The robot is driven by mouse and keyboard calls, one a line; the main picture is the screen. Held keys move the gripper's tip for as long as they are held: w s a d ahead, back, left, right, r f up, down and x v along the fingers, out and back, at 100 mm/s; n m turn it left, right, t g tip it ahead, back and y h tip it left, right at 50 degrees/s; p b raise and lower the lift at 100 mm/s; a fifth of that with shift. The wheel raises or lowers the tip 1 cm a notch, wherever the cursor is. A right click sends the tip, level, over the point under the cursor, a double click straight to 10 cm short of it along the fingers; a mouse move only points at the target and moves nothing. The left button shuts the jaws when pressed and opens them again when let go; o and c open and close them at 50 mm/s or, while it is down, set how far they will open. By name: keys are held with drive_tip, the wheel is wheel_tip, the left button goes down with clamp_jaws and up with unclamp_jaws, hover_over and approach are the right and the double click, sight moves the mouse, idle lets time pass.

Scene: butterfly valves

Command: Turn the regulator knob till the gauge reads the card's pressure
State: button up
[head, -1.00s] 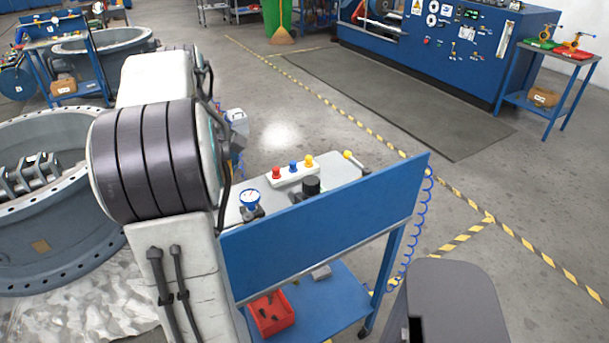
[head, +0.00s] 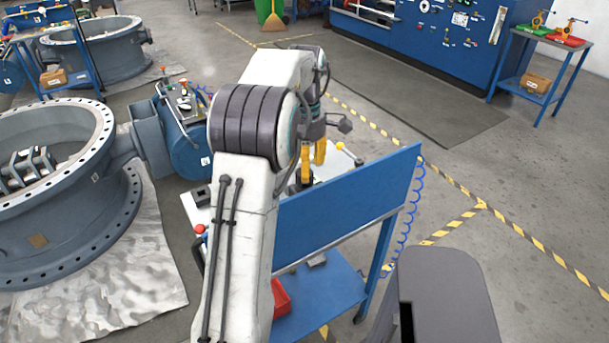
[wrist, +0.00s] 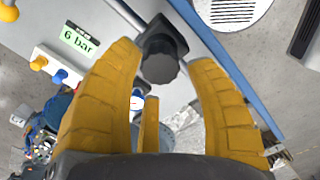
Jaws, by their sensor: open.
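The black regulator knob (wrist: 160,62) shows in the wrist view between the tips of my yellow fingers, with a visible gap on each side. My gripper (wrist: 165,57) is open over it; in the head view my gripper (head: 313,158) points down above the trolley top. The card (wrist: 80,40) reads 6 bar and lies left of the knob in the wrist view. The gauge (wrist: 137,102) shows only in part between my fingers, and its reading cannot be made out. My arm hides the gauge in the head view.
A block with yellow and blue buttons (wrist: 50,68) sits near the card. A yellow-balled lever (head: 341,146) stands right of my gripper. The trolley's blue panel (head: 345,205) rises in front of its top. A large flanged valve body (head: 60,190) stands at left.

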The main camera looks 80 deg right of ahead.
drive_tip(key=shift+f, duration=1.6)
drive_tip(key=c, duration=0.9)
